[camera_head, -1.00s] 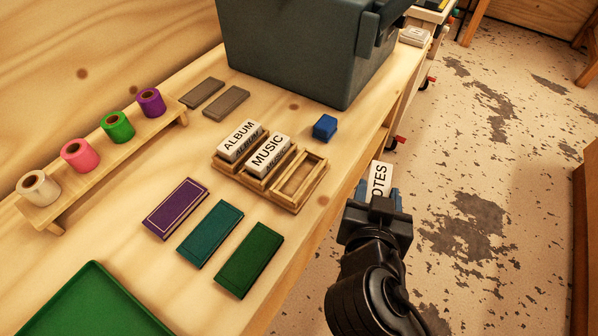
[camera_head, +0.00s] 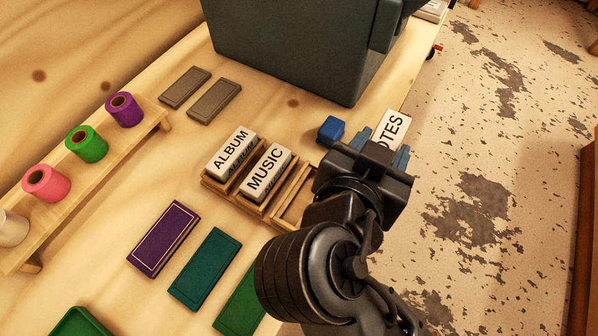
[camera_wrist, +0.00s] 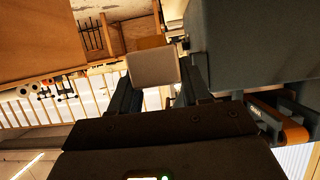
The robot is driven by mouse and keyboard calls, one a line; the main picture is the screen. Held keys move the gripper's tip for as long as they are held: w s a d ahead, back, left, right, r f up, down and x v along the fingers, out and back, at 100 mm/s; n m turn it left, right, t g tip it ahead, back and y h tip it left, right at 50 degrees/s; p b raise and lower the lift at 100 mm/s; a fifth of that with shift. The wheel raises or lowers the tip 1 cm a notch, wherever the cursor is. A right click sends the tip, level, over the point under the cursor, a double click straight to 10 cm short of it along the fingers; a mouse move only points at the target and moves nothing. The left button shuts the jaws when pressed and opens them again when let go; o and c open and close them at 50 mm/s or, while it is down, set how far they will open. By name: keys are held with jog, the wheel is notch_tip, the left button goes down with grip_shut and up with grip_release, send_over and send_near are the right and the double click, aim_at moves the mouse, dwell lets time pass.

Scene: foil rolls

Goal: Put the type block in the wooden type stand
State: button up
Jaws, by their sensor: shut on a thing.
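The type block (camera_head: 393,127) is white with black letters, of which "OTES" shows; my gripper hides the rest. My gripper (camera_head: 384,146) is shut on it and holds it at the right edge of the bench. In the wrist view the block (camera_wrist: 153,67) shows as a pale blank face between the fingers (camera_wrist: 152,88). The wooden type stand (camera_head: 237,196) is on the bench, left of my gripper. Its left and middle slots hold the ALBUM block (camera_head: 231,150) and the MUSIC block (camera_head: 266,171). Its right slot (camera_head: 291,208) looks empty and is partly hidden by my arm.
A blue cube (camera_head: 331,131) is beside my gripper, behind the stand. A large dark grey machine (camera_head: 285,50) stands at the back. Purple (camera_head: 163,238), teal (camera_head: 204,268) and green (camera_head: 243,300) books lie in front. A rack with foil rolls (camera_head: 86,144) is at left.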

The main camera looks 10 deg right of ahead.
jog(key=a+f, duration=1)
jog(key=a, duration=0.1)
jog(key=shift+s+a+f, duration=0.15)
jog(key=shift+s+f, duration=0.15)
jog(key=shift+f, duration=0.2)
